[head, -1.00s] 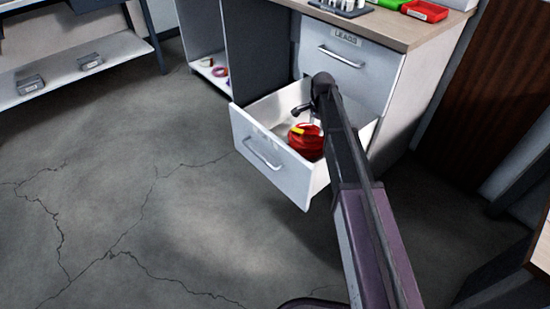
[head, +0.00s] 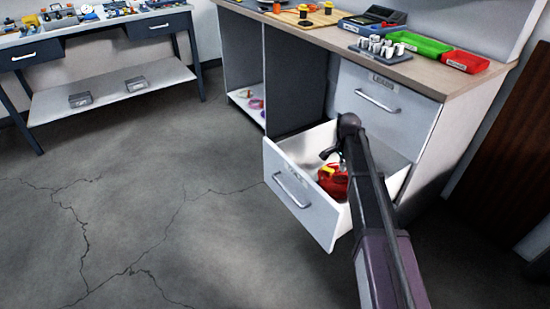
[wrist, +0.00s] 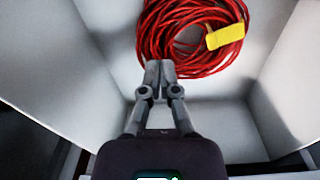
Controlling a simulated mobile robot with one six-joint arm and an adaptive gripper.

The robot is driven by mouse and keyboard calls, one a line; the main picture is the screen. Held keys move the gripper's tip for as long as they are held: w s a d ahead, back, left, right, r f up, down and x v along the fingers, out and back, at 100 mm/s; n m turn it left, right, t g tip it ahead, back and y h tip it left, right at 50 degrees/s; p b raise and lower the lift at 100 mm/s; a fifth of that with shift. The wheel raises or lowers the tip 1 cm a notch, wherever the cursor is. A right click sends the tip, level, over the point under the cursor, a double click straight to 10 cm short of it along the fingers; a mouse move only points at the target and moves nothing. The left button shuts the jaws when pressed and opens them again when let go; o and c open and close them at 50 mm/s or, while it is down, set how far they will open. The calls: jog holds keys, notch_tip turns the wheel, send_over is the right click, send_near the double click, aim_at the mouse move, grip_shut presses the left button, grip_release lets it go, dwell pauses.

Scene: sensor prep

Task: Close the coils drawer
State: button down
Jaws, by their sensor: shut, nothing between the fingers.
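The lower drawer (head: 310,215) of the cabinet stands pulled out, with a silver bar handle (head: 291,190) on its white front. Its label is too blurred to read. A red coil of cable (head: 334,184) with a yellow tag lies inside. The coil also shows in the wrist view (wrist: 190,35), at the top of the picture. My gripper (head: 324,155) is over the open drawer, near the coil. In the wrist view, my gripper (wrist: 158,68) has its fingertips together and empty, overlapping the coil's lower edge. I cannot tell whether it touches.
The upper drawer, labelled LEADS (head: 380,98), is shut. The worktop (head: 320,40) holds a green bin (head: 420,43), a red bin (head: 465,62) and a rack of pale cylinders (head: 382,48). A second bench (head: 110,28) stands at the left. The floor (head: 150,200) before the drawer is clear.

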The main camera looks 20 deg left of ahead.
jog(key=s+a+r+n+t+h+p, duration=0.1)
jog(key=s+a+r+n+h+p, duration=0.2)
jog(key=a+n, duration=0.45)
jog(key=s+a+r+n+t+p, duration=0.1)
jog(key=s+a+r+n+p, duration=0.35)
jog(key=n, duration=0.65)
jog(key=s+a+r+n+t+h, duration=0.1)
jog(key=s+a+n, duration=0.3)
jog(key=a+n, duration=0.5)
jog(key=s+a+r+n+t+h+b, duration=0.1)
jog(key=s+a+r+n+t, duration=0.2)
jog(key=a+n, duration=0.6)
jog(key=shift+s+a+r+t, duration=0.45)
jog(key=shift+s+a, duration=0.15)
jog(key=shift+a, duration=0.4)
jog(key=shift+f, duration=0.1)
